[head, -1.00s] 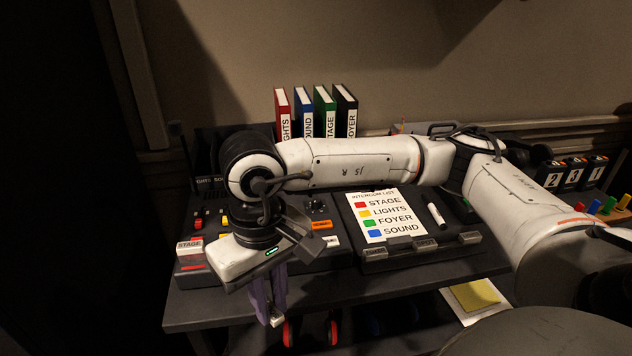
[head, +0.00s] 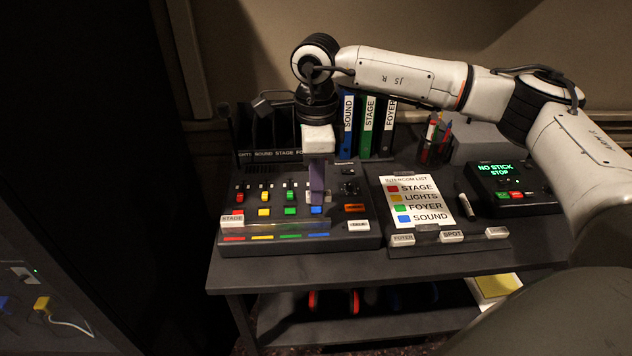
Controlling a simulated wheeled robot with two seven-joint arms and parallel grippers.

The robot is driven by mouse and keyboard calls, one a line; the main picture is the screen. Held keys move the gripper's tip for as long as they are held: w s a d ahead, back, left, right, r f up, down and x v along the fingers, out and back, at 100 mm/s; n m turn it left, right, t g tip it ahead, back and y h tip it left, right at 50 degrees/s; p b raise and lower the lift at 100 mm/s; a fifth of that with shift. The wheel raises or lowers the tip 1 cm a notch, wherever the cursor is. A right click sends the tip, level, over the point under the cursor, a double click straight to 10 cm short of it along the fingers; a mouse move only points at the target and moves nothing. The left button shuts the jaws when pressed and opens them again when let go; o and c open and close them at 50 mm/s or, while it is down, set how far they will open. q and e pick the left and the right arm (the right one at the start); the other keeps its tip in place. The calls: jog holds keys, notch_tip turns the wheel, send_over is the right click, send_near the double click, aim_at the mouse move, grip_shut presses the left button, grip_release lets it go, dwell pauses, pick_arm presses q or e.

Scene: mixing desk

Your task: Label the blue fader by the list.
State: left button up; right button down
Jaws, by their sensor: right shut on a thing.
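The blue fader (head: 316,210) is the rightmost of the coloured faders on the mixing desk (head: 368,240). My right gripper (head: 317,200) points down at it, its fingers shut and covering part of the fader's track. The small pale label tile between the fingertips is mostly hidden and its word cannot be read. The intercom list (head: 418,203) pairs red with STAGE, yellow with LIGHTS, green with FOYER and blue with SOUND. A STAGE label (head: 231,219) stands at the red fader's place. Label tiles FOYER (head: 403,239) and SPOT (head: 452,236) lie in front of the list. My left gripper is out of view.
Another tile (head: 358,225) lies on the desk's right side, and one (head: 497,232) at the holder's right end. A marker (head: 466,206) lies beside the list. Binders (head: 368,126), a pen cup (head: 434,145) and a box reading NO STICK STOP (head: 502,185) stand behind or right.

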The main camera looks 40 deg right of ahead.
aim_at(316, 220)
jog(key=shift+f+b, duration=0.3)
jog(key=shift+f, duration=0.2)
jog(key=shift+f+b, duration=0.5)
jog(key=shift+f, duration=0.2)
jog(key=shift+f+b, duration=0.65)
jog(key=shift+f, duration=0.3)
jog(key=shift+f+b, duration=0.3)
jog(key=shift+f, duration=0.15)
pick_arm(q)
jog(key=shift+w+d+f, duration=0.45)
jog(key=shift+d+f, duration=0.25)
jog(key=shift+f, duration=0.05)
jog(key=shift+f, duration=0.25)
pick_arm(e)
jog(key=shift+f, duration=0.3)
jog(key=c, duration=1.6)
grip_release()
